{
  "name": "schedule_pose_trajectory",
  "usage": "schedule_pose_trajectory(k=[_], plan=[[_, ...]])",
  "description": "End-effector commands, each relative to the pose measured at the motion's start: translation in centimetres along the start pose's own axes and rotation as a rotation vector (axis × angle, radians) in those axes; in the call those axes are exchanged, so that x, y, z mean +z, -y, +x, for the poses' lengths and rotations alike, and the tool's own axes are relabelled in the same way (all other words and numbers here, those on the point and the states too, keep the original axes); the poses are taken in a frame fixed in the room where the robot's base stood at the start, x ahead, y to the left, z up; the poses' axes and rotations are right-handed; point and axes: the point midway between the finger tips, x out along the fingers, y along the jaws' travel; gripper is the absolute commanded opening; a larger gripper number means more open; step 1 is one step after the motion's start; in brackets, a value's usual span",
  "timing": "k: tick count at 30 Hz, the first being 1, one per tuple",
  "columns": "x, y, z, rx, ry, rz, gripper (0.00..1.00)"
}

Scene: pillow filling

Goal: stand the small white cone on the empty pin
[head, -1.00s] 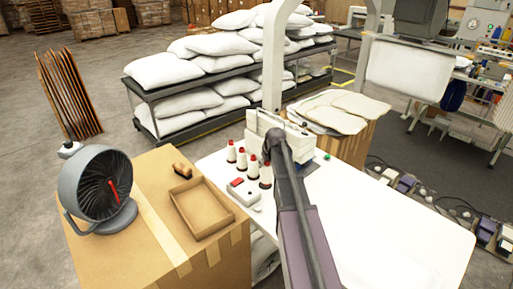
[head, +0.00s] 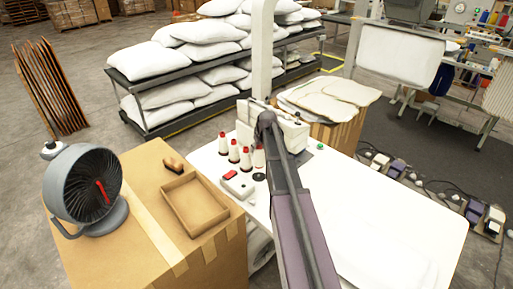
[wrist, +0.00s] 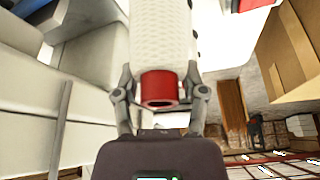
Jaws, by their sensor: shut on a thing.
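A white cone with a red end (wrist: 160,88) is between the fingers of my gripper (wrist: 158,98), which is shut on it. In the head view the rightmost white cone (head: 258,157) is beside my arm and seems to be the held one. It appears raised above a dark round disc (head: 259,177). Three other white cones with dark red tops (head: 234,152) stand in a row to its left. My gripper is hidden behind my arm in the head view. I cannot make out an empty pin.
A white sewing machine (head: 285,132) stands behind the cones on the white table (head: 390,215). A grey box with a red part (head: 238,184) lies in front of them. A cardboard tray (head: 193,204) and a fan (head: 86,190) are on the carton to the left.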

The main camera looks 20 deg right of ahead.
Motion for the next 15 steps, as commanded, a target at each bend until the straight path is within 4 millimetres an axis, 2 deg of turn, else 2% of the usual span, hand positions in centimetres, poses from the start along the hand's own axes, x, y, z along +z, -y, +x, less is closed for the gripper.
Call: schedule_pose_trajectory(k=[15], plan=[[1.3,0.1,3.3,0.000,0.000,-0.001,0.01]])
